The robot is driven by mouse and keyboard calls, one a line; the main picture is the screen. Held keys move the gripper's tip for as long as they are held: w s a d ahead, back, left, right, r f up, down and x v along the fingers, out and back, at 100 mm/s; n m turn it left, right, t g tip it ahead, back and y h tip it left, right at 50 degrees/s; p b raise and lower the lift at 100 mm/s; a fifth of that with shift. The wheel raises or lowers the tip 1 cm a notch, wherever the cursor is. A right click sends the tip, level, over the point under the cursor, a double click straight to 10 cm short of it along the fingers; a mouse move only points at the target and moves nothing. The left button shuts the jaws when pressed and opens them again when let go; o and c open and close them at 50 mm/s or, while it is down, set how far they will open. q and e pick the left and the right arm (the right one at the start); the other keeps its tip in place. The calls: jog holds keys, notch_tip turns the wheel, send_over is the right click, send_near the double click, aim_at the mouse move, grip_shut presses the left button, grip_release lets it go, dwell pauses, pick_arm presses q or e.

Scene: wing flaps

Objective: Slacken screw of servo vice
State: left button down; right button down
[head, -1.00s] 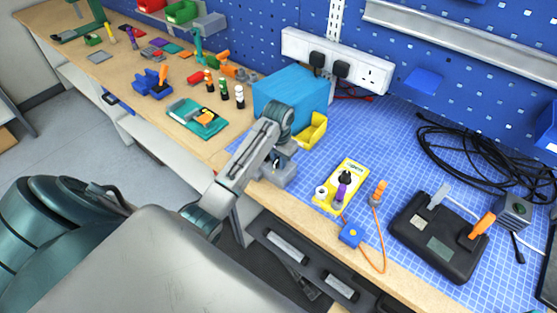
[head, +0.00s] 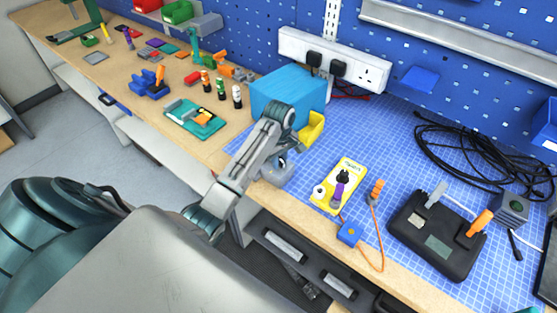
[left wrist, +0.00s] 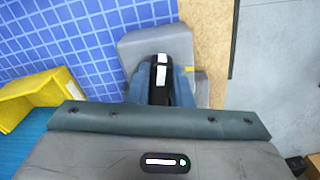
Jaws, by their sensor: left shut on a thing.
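The grey servo vice (left wrist: 180,43) sits at the front edge of the bench, partly on the blue grid mat. In the head view the vice (head: 276,174) shows in part behind my left forearm. My left gripper (left wrist: 158,88) is over the vice, with its two blue-grey fingers shut on a dark piece with white marks, seemingly the vice screw's handle (left wrist: 159,78). In the head view my forearm and wrist hide most of this gripper. The screw's thread and the vice jaws cannot be made out. My right gripper is not in view.
A blue box (head: 287,98) and a yellow bin (head: 311,129) stand close behind the vice. Black cables (head: 470,150) lie behind the case. Mat between bin and board is clear.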

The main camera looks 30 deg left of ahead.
pick_arm(q)
jog(key=n, duration=0.4)
jog(key=shift+w, duration=0.15)
jog(key=c, duration=1.2)
grip_release()
jog(key=shift+n, duration=0.3)
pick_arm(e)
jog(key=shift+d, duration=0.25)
pick_arm(q)
jog(key=shift+r, duration=0.1)
